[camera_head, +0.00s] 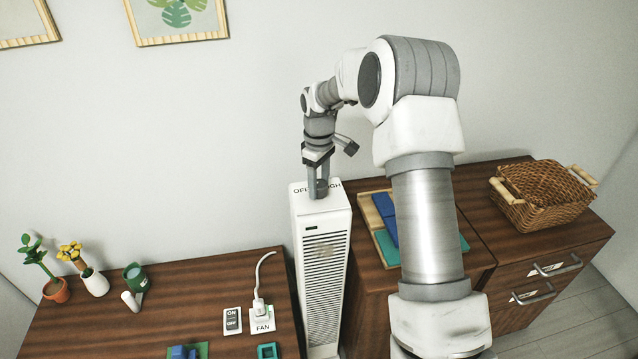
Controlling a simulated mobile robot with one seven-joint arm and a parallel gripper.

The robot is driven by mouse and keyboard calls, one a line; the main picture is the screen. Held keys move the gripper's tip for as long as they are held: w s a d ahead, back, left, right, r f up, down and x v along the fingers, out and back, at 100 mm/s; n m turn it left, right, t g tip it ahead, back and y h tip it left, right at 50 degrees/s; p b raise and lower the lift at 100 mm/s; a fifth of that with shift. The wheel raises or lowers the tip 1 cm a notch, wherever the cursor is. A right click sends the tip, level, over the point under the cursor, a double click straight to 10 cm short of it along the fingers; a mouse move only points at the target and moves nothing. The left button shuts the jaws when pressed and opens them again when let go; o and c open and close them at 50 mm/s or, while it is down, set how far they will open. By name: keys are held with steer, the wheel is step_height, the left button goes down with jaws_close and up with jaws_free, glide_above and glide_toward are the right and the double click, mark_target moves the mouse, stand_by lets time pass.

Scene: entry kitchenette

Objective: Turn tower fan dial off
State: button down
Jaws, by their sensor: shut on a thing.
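The white tower fan (322,262) stands upright between two wooden cabinets. Its top carries dark lettering, with "OF" legible at the left and "GH" at the right, partly covered by my gripper. A small dark green display sits on the upper front above a slatted grille. My gripper (318,190) points down onto the fan's top and is shut on the dial (321,185). The dial is mostly hidden between the fingers, so its pointing direction cannot be told.
A low wooden cabinet (190,285) at left holds potted plants, a green mug, an ON/OFF switch plate (232,321) and a plug labelled FAN (261,318). At right, a wicker basket (545,192) stands on a drawer cabinet. Blue and teal items lie behind my arm.

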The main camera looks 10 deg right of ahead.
mark_target(319, 183)
stand_by(0.5)
steer(key=shift+c, duration=1.4)
jaws_free()
step_height(319, 183, up, 18)
steer(key=shift+f, duration=0.25)
